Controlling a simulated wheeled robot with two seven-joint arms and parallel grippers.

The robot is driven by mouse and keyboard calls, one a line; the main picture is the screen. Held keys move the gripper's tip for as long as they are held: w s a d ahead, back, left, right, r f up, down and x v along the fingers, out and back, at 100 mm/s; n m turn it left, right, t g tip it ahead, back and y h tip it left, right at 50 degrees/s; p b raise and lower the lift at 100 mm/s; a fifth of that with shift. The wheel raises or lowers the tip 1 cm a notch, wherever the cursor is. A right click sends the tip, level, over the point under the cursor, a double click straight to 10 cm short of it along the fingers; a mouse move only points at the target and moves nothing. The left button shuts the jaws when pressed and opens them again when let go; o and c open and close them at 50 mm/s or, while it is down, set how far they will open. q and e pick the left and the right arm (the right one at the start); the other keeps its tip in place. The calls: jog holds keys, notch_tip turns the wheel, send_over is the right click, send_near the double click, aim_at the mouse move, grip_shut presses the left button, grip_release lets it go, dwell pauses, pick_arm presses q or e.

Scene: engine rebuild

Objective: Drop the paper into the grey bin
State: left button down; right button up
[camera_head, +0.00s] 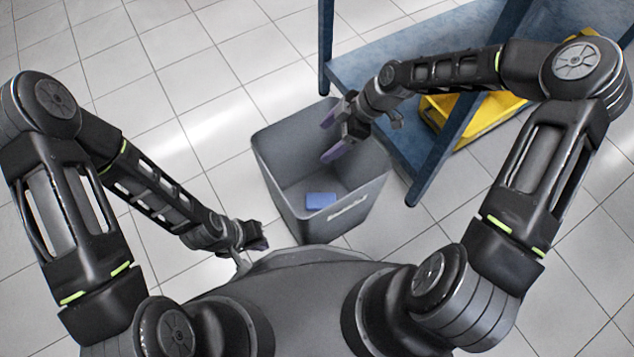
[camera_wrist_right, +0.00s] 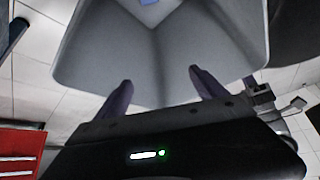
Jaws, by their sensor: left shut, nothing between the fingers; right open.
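The grey bin (camera_head: 274,168) stands on the floor in front of me, its open top facing up. A small blue piece (camera_head: 320,200), which looks like the paper, lies at the bottom inside the bin; it also shows partly at the top edge of the right wrist view (camera_wrist_right: 149,2). My right gripper (camera_head: 333,146) is over the bin's opening, open and empty, with its two purple fingers apart (camera_wrist_right: 158,88). My left gripper (camera_head: 262,237) is shut and empty, low to the left of the bin, close to my body.
A blue bench or shelf frame (camera_head: 425,165) stands right behind the bin, with a yellow tray (camera_head: 490,118) on its lower shelf. A red drawer unit (camera_wrist_right: 18,150) shows in the right wrist view. The tiled floor left of the bin is clear.

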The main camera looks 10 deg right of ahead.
jog(key=shift+r, duration=0.1)
jog(key=p+v, duration=0.2)
jog(key=v, duration=0.5)
jog(key=shift+d+r+p, duration=0.2)
jog(key=shift+r+p, duration=0.05)
jog(key=shift+p, duration=0.1)
dwell(0.7)
